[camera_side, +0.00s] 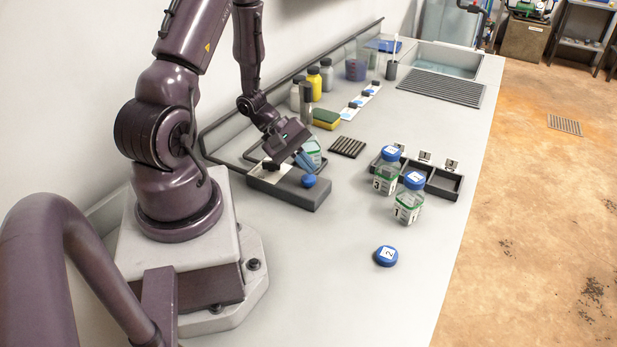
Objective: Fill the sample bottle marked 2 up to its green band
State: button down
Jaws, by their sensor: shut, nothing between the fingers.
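A dark grey manifold box (290,191) sits in front of my arm, with a blue knob (309,181) at its right end and a dark knob at its left. My gripper (306,163) is shut and empty, tilted down just above and behind the blue knob; I cannot tell whether it touches it. A clear bottle with a green band (313,147) stands behind my gripper, partly hidden. Its number and water level cannot be made out. A blue cap marked 2 (386,256) lies on the bench. Capped bottles marked 3 (385,183) and 1 (407,209) stand at the right.
A dark rack (442,184) with number tags stands behind the capped bottles. A black ribbed mat (347,147), a sponge (326,118) and several small bottles are farther back. A sink (447,62) is at the far end. The front bench is clear around the loose cap.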

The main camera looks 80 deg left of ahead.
aim_at(307, 179)
jog(key=shift+r, duration=2.5)
jog(key=shift+d, duration=0.1)
jog(key=w+d+r+m+g, duration=0.1)
jog(key=w+d+r+m, duration=0.1)
jog(key=d+r+m, duration=0.45)
jog(key=w+d+r+m+g, duration=0.1)
jog(key=w+d+r+m, duration=0.2)
jog(key=d+r+m, duration=0.35)
jog(key=s+d+r+m, duration=0.4)
jog(key=s+d+r, duration=0.1)
jog(key=d+r, duration=0.15)
jog(key=s+a+r+m+y, duration=0.2)
jog(key=s+a+r+y, duration=0.1)
jog(key=s+y, duration=0.1)
jog(key=shift+s+a+y, duration=0.15)
jog(key=shift+y, duration=0.75)
